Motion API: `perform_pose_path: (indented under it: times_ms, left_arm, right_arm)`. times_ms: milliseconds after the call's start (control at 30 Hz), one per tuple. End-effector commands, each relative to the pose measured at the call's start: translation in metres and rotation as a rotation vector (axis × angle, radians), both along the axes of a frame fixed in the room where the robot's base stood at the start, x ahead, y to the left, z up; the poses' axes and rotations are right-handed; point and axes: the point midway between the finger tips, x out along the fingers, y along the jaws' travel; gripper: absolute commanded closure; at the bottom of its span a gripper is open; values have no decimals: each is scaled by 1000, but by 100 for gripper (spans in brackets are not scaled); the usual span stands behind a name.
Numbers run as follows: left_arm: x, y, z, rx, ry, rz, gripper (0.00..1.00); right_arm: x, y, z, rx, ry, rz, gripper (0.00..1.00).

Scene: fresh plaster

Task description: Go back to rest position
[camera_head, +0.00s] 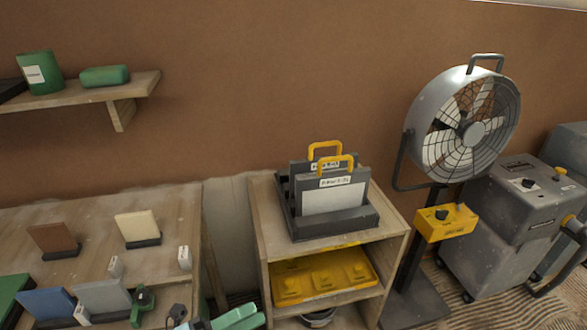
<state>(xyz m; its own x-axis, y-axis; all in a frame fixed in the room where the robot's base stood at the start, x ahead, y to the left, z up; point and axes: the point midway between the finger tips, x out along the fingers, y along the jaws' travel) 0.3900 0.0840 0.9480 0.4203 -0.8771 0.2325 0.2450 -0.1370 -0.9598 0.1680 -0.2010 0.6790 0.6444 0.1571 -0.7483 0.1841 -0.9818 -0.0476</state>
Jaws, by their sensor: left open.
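My left gripper (240,318) shows only in part at the bottom edge, with green fingers that are apart. No object shows between them. It is in front of the gap between the wooden table and the wooden shelf unit. The rest of that arm is cut off by the picture's lower edge. My right gripper is not in view.
At left, the wooden table (110,265) bears several upright sample plates and a small green device (142,302). The shelf unit (260,225) holds a dark tray (345,226) with yellow-handled panels. Right of it stand a fan (470,130) and a grey machine (500,225).

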Motion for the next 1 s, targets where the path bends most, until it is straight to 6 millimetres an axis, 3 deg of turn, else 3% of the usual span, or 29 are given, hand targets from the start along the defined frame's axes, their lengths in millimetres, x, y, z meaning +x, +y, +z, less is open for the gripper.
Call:
perform_pose_path:
  times_ms: [167, 267, 367, 500, 600, 700, 800, 1000]
  left_arm:
    - [-3, 36, -41, -303, 473, 286, 50]
    - [-17, 60, -80, -460, 746, 448, 50]
    - [-45, 83, -125, -611, 1022, 612, 50]
    - [-105, 107, -186, -793, 1377, 830, 50]
    - [-146, 115, -215, -888, 1564, 946, 50]
    - [-177, 118, -232, -952, 1692, 1027, 50]
    - [-195, 119, -241, -986, 1763, 1073, 50]
    - [-203, 119, -245, -1000, 1792, 1091, 50]
  right_arm:
    - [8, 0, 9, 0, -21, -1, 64]
    - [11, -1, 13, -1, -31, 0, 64]
    - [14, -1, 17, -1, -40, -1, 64]
    - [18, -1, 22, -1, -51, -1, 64]
    - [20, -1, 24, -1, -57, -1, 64]
    - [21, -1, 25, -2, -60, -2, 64]
    - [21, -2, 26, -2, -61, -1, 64]
    - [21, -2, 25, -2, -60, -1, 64]
